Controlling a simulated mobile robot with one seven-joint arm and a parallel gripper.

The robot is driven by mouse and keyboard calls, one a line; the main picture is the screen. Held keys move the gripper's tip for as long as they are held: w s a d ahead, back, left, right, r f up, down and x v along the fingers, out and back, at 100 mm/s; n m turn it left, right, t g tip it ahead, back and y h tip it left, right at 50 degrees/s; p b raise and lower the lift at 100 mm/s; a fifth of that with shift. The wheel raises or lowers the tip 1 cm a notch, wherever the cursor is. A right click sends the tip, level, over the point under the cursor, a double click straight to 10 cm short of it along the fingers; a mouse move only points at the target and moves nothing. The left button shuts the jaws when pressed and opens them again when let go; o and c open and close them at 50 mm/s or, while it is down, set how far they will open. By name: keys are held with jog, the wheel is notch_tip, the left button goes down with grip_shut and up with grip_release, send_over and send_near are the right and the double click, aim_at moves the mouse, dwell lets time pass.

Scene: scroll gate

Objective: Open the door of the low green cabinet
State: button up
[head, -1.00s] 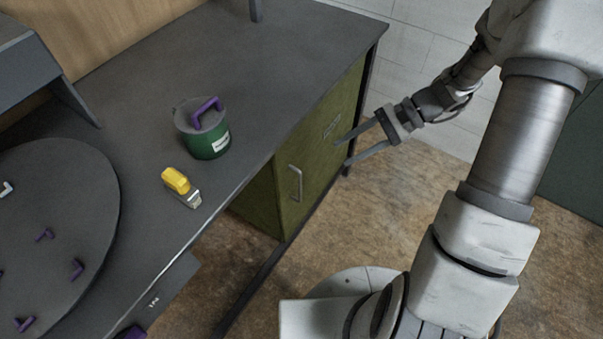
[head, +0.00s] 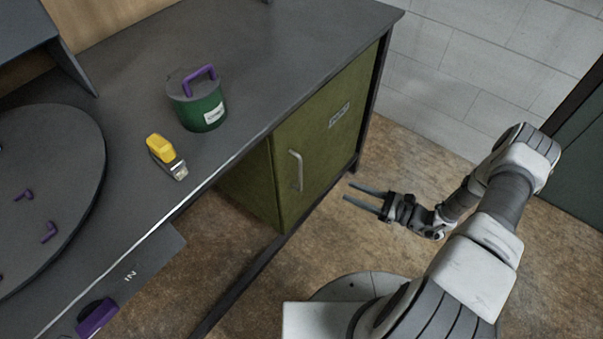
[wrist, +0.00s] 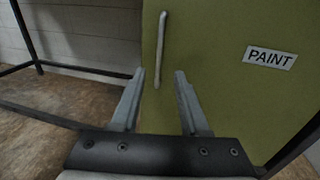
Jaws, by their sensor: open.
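The low green cabinet (head: 318,150) stands under the right end of the dark workbench, its door shut. A pale vertical bar handle (head: 296,171) is near the door's left edge, and a label sits at the upper right. In the wrist view the green door (wrist: 215,100) fills the middle and right, with the handle (wrist: 161,50) ahead of and above the fingertips, between their lines. My gripper (head: 348,192) is open and empty, in front of the door and to the right of the handle in the head view. The fingers (wrist: 159,76) appear apart from the handle.
A round dark disc (head: 60,150) is at left. A dark rail (head: 245,280) runs low beside the cabinet. Brown floor (head: 420,165) lies open before the door.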

aim_at(300, 171)
jog(key=b+x, duration=0.1)
jog(key=x, duration=1.6)
jog(key=shift+a, duration=0.2)
grip_shut()
dwell(0.7)
